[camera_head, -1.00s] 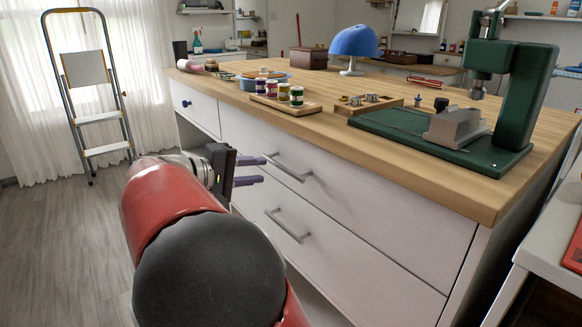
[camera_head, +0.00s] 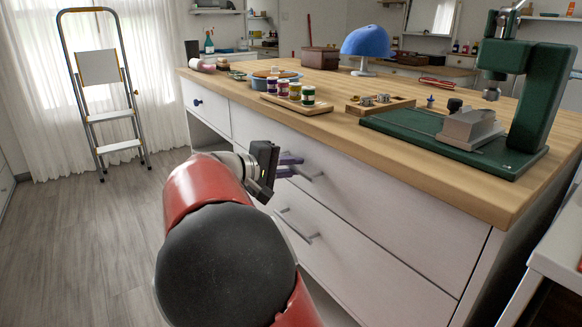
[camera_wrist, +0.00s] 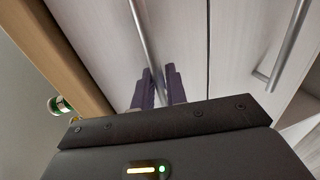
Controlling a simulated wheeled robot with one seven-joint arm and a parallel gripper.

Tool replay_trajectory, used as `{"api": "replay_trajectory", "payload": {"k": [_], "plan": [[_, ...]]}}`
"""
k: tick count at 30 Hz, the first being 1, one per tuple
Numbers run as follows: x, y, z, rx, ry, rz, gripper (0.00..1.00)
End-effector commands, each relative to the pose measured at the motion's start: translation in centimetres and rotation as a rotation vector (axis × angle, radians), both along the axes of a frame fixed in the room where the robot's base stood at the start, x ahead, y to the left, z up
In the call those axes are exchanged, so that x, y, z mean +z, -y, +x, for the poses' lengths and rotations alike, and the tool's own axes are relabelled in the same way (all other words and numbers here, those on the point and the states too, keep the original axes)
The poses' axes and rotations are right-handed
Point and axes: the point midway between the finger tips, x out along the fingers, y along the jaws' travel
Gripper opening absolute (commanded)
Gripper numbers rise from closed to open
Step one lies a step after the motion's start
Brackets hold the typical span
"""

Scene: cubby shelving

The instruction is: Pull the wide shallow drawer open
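The wide shallow drawer (camera_head: 385,197) is the upper white drawer under the wooden worktop, and its front looks flush with the deeper drawer below. Its bar handle (camera_head: 311,175) runs between the purple fingers of my gripper (camera_head: 291,165). In the wrist view the handle (camera_wrist: 141,30) passes between the fingertips (camera_wrist: 160,85), which are close together on it, so my gripper looks shut on it. The black gripper body hides the lower end of the handle there.
The lower drawer's handle (camera_head: 297,226) is below my gripper. A small drawer with a dark knob (camera_head: 197,102) is at the left. Jars (camera_head: 295,91) and a green drill press (camera_head: 535,95) stand on the worktop (camera_head: 440,160).

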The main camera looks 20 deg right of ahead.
Motion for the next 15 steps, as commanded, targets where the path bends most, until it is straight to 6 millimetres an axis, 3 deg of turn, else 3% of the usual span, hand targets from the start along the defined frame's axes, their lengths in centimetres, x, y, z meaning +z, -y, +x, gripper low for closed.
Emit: {"api": "replay_trajectory", "payload": {"k": [3,15], "plan": [[-0.01,-0.02,0.0,0.0,0.0,0.0,0.0],[0.0,-0.41,-0.05,0.001,0.0,0.001,0.0]]}}
